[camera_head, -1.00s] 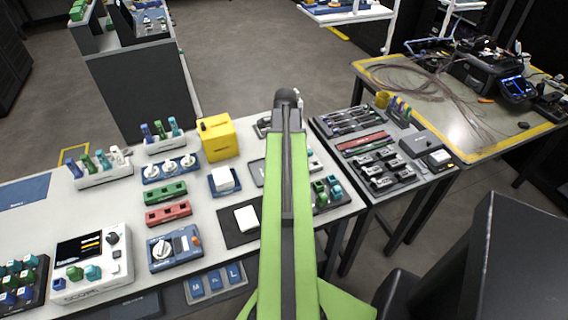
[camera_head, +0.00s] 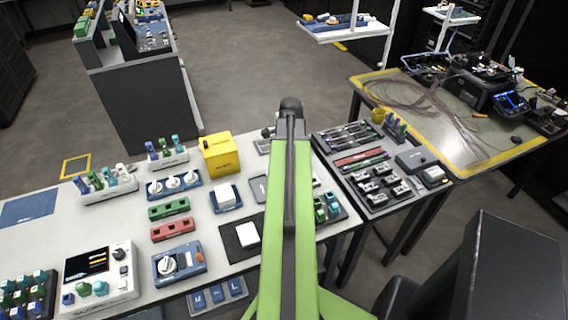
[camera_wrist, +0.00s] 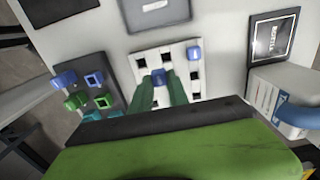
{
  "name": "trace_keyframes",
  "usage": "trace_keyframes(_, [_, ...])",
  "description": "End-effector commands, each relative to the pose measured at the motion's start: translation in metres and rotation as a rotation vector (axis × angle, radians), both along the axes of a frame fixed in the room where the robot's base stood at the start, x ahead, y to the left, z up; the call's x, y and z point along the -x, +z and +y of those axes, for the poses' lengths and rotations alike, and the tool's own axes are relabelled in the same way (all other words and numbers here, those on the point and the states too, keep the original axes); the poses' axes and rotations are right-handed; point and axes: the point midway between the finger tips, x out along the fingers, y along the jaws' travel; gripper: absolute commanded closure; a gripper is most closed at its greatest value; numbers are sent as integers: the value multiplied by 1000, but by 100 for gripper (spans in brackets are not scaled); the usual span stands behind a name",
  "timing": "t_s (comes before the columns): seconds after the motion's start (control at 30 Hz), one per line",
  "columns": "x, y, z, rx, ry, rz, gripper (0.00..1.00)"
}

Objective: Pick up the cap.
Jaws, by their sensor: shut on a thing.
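A small blue cap (camera_wrist: 159,77) sits between the two green fingers of my gripper (camera_wrist: 161,84) in the wrist view. My gripper is shut on it, over a white rack (camera_wrist: 146,61) with square dark holes. I cannot tell whether the cap is still in its hole or just above it. A second blue cap (camera_wrist: 194,53) stands near the rack's far right corner, apart from the fingers. In the head view my green arm hides the gripper and the held cap.
A dark rack (camera_wrist: 117,75) with blue, green and teal caps is left of the white rack. A white box with a blue band (camera_wrist: 278,97) is at right. In the head view, a yellow box (camera_head: 220,153) and a dark side table (camera_head: 392,160) flank my arm.

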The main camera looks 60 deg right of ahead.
Motion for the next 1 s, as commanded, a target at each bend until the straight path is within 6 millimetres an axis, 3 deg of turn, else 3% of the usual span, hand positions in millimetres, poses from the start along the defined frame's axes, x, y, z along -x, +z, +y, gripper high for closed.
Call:
trace_keyframes(0.03, [14, 14, 4, 0, -5, 0, 100])
trace_keyframes(0.2, [54, 38, 7, 0, -5, 0, 100])
trace_keyframes(0.4, [86, 55, 9, 0, -2, 0, 100])
trace_keyframes(0.8, [96, 57, 8, 0, 0, 0, 100])
trace_keyframes(0.83, [96, 57, 8, 0, 0, 0, 82])
trace_keyframes(1.0, [96, 57, 8, 0, 0, 0, 100])
